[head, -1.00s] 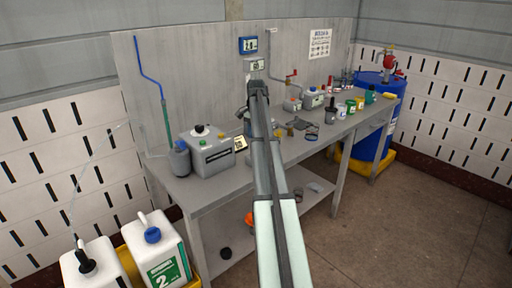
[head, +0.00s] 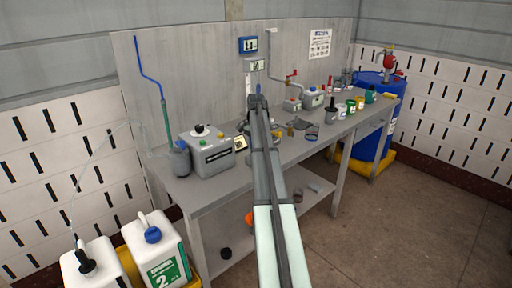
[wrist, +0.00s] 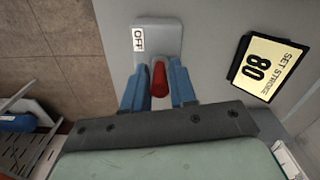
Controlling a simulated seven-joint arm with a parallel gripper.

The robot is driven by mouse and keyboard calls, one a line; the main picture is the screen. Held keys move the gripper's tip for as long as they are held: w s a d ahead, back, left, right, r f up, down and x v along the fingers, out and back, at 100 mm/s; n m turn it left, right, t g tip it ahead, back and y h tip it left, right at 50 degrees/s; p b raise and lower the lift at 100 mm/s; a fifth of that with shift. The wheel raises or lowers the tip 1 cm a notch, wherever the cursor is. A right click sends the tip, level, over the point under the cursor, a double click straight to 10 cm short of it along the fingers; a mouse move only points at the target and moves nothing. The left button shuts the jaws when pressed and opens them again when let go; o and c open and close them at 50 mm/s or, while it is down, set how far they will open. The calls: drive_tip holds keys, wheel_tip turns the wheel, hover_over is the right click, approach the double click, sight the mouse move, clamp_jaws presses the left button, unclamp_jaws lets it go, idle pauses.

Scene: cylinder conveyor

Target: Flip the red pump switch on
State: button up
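The red pump switch (wrist: 159,78) is a short red lever on a grey plate (wrist: 172,38) in the wrist view. A white label reading OFF (wrist: 138,39) is on that plate. My gripper (wrist: 157,88) is open, with one blue finger on each side of the red lever. The gaps are narrow, and I cannot tell whether either finger touches it. In the head view my gripper (head: 258,102) is over the bench, and my arm hides the switch.
A yellow sign reading SET STROKE 80 (wrist: 268,68) is right of the switch in the wrist view. A blue drum (head: 378,130) stands at the right.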

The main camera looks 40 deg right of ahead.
clamp_jaws()
drive_tip(key=y, duration=0.1)
drive_tip(key=d+y, duration=0.1)
drive_tip(key=shift+w+d+y, duration=0.1)
drive_tip(key=shift+d+y, duration=0.15)
drive_tip(key=shift+y, duration=0.15)
drive_tip(key=shift+d+f+y, duration=0.1)
drive_tip(key=shift+y, duration=0.55)
drive_tip(key=shift+d+f+y, duration=0.1)
drive_tip(key=shift+y, duration=0.55)
drive_tip(key=shift+o, duration=1.6)
unclamp_jaws()
